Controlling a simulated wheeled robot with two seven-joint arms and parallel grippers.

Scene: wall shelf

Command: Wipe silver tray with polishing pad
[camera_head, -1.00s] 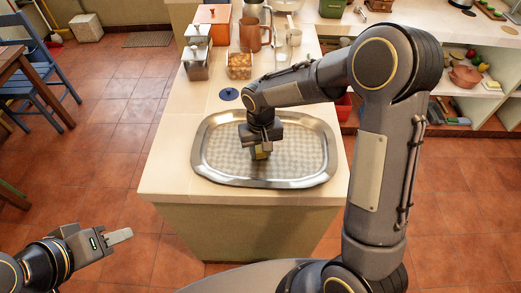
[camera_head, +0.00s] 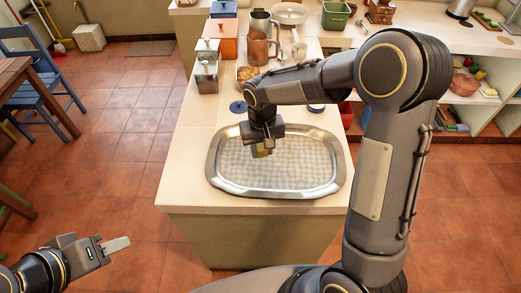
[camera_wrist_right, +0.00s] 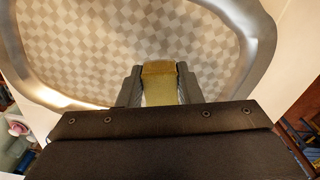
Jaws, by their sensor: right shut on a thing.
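The silver tray (camera_head: 222,178) lies flat on the near end of the pale counter, with a bright rim and a chequered-looking middle. My right gripper (camera_head: 264,148) hangs over the back part of the tray, pointing down. It is shut on a yellowish polishing pad (camera_wrist_right: 159,77), which shows between the fingers in the right wrist view. The pad also shows in the head view (camera_head: 265,152). I cannot tell whether the pad touches the tray. My left gripper (camera_head: 118,245) is low at the left, away from the counter, over the floor; its finger gap is not clear.
A dark blue disc (camera_head: 238,107) lies just behind the tray. Metal canisters (camera_head: 207,72), an orange box (camera_head: 222,40) and a copper jug (camera_head: 258,50) stand further back. A blue chair (camera_head: 35,70) is at the far left. Floor left of the counter is clear.

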